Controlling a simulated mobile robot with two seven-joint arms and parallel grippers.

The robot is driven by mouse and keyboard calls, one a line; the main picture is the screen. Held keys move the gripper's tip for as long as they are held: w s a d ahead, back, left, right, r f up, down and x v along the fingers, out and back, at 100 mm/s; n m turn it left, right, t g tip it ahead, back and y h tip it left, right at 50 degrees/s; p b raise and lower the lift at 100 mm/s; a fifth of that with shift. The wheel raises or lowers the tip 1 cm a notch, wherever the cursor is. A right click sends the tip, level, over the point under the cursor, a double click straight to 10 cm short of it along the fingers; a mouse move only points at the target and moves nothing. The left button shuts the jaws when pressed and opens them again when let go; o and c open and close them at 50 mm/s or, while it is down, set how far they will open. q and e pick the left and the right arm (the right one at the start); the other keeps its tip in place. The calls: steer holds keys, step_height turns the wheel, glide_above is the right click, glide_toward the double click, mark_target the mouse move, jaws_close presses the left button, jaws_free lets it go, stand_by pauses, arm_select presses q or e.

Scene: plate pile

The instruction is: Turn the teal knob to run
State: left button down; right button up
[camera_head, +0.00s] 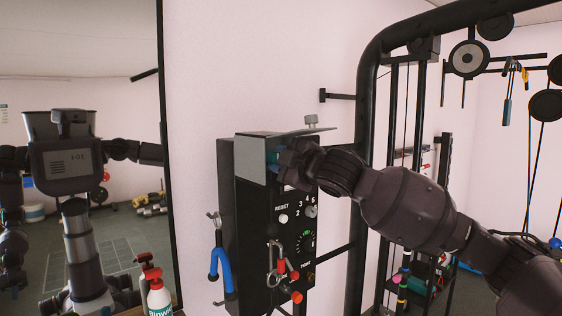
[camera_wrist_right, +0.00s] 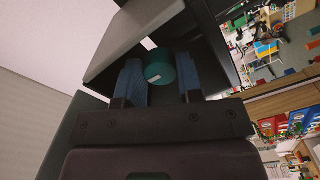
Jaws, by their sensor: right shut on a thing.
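The teal knob (camera_wrist_right: 159,67) sits on the upper front of a black control box (camera_head: 262,225), under a grey hood plate (camera_head: 250,160). In the right wrist view the knob is between the two blue-grey fingers of my right gripper (camera_wrist_right: 160,82), which is shut on it. A white mark shows on the knob's face. In the head view my right gripper (camera_head: 284,160) covers most of the knob and whatever labels lie around it. My left gripper does not show directly.
A black rack frame (camera_head: 363,130) stands to the right. A mirror (camera_head: 125,200) at left reflects my body.

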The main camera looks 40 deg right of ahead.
stand_by(0.5)
steer(key=o, duration=0.6)
steer(key=shift+o, duration=0.2)
steer(key=shift+s, duration=0.1)
arm_select(q)
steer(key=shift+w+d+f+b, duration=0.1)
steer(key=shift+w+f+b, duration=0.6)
steer(key=shift+b, duration=0.95)
arm_select(e)
steer(key=s, duration=1)
steer(key=shift+s+d, duration=0.3)
steer(key=shift+d, duration=0.1)
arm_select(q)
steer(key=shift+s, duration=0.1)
